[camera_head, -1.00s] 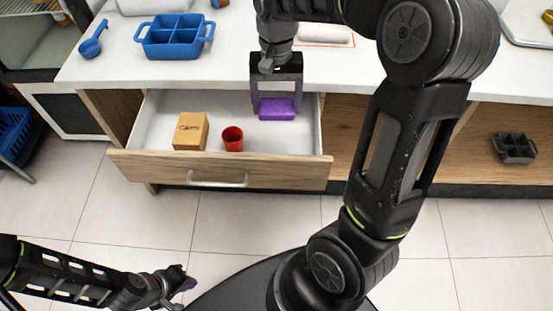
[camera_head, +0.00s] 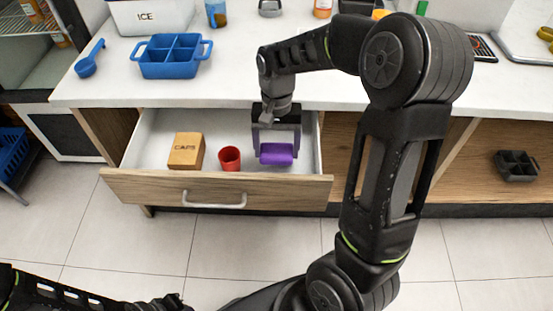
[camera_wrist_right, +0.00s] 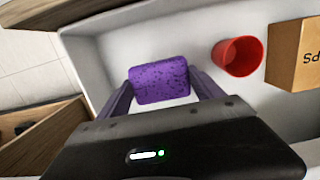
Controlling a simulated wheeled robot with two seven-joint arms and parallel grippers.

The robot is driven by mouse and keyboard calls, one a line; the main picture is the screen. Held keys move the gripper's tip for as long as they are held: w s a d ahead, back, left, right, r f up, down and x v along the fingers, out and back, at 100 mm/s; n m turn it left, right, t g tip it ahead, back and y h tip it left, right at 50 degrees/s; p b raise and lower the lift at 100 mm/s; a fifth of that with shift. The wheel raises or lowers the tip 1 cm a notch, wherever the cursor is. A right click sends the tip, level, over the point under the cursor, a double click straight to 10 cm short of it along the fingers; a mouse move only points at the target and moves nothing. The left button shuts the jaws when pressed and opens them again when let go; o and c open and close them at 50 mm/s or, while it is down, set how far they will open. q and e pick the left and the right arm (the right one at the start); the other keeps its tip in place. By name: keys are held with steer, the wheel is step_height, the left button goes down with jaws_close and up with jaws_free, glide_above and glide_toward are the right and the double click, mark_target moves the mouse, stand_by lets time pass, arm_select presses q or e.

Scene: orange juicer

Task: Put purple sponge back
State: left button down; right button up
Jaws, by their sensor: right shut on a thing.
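The purple sponge (camera_head: 276,153) is between the fingers of my right gripper (camera_head: 277,150), inside the open drawer (camera_head: 215,187) at its right end. In the right wrist view the sponge (camera_wrist_right: 160,80) sits between both fingers of the right gripper (camera_wrist_right: 163,92), which is shut on it. The sponge is low in the drawer; I cannot tell whether it touches the drawer floor. My left gripper (camera_head: 172,303) is at the bottom edge, small and partly cut off, away from the drawer; its jaws are unclear.
A red cup (camera_head: 229,158) and a wooden box marked CAPS (camera_head: 186,151) stand in the drawer, left of the sponge. A blue divided tray (camera_head: 172,58) and a blue scoop (camera_head: 89,60) are on the counter (camera_head: 235,80) above. An open shelf is right of the drawer.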

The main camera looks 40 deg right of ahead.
mark_target(276, 158)
steer(key=shift+f, duration=0.25)
steer(key=shift+f+b, duration=0.3)
steer(key=shift+f, duration=1.5)
steer(key=shift+f, duration=0.15)
steer(key=o, duration=1.5)
steer(key=shift+c, duration=0.2)
steer(key=shift+r, duration=0.25)
steer(key=r, duration=0.4)
steer(key=r+p, duration=0.1)
steer(key=r, duration=0.3)
steer(key=w+d+r+p, duration=0.1)
steer(key=r, duration=0.2)
steer(key=shift+r, duration=0.4)
